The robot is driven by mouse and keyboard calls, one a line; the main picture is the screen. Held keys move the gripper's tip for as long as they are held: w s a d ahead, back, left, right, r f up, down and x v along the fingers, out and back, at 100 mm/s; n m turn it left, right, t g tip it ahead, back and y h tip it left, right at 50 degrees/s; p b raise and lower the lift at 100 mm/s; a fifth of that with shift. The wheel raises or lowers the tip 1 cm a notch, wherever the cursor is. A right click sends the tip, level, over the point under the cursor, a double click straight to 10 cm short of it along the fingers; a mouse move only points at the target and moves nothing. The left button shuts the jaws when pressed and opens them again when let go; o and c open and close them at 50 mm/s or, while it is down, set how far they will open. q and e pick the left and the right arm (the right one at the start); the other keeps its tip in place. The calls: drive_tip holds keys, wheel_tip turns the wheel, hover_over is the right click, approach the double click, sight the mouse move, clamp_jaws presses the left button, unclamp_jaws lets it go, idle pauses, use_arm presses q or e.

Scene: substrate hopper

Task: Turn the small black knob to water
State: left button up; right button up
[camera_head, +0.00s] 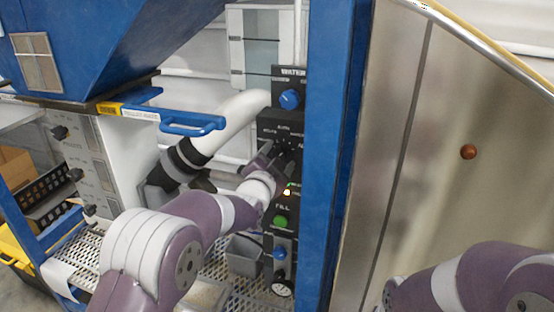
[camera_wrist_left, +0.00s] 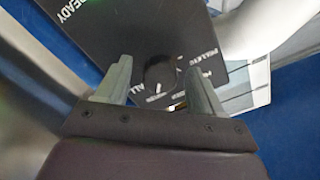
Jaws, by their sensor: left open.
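The small black knob (camera_head: 285,147) sits on the black control panel (camera_head: 290,118), with small white labels around it. In the left wrist view the knob (camera_wrist_left: 160,72) shows as a dark round shape between my two fingertips. My left gripper (camera_head: 268,157) is open at the panel, to the left of and close over the knob. In the left wrist view my left gripper (camera_wrist_left: 158,82) has its grey fingers on either side of the knob. I cannot tell whether they touch it. My right gripper is out of view.
A blue knob (camera_head: 289,99) is above on the panel under a WATER label. A green button (camera_head: 281,221) and a blue lever (camera_head: 279,252) are below. A blue post (camera_head: 335,150) stands close right. A white pipe (camera_head: 232,118) runs behind, and a blue handle (camera_head: 192,124) juts out left.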

use_arm(q)
drive_tip(key=b+v, duration=0.4)
drive_tip(key=v, duration=0.8)
drive_tip(key=shift+s, duration=0.35)
drive_tip(key=shift+a, duration=0.15)
drive_tip(key=s+a+f+n+g+y, duration=0.25)
drive_tip(key=s+f+g, duration=0.2)
drive_tip(key=f, duration=0.35)
drive_tip(key=s+a+f+n+g+y, duration=0.1)
drive_tip(key=s+a+f+n+g, duration=0.3)
drive_tip(key=f, duration=0.5)
drive_tip(key=s+a+f+n+g+y, duration=0.1)
drive_tip(key=s+a+f+n+g, duration=0.1)
drive_tip(key=s, duration=0.6)
drive_tip(key=s+a+f+n+g+y, duration=0.1)
drive_tip(key=s+a+f+n+g, duration=0.2)
drive_tip(key=s, duration=0.5)
drive_tip(key=a+f+g, duration=0.1)
drive_tip(key=a+g, duration=0.1)
drive_tip(key=shift+s+a, duration=0.25)
drive_tip(key=shift+a, duration=0.05)
drive_tip(key=shift+f, duration=0.1)
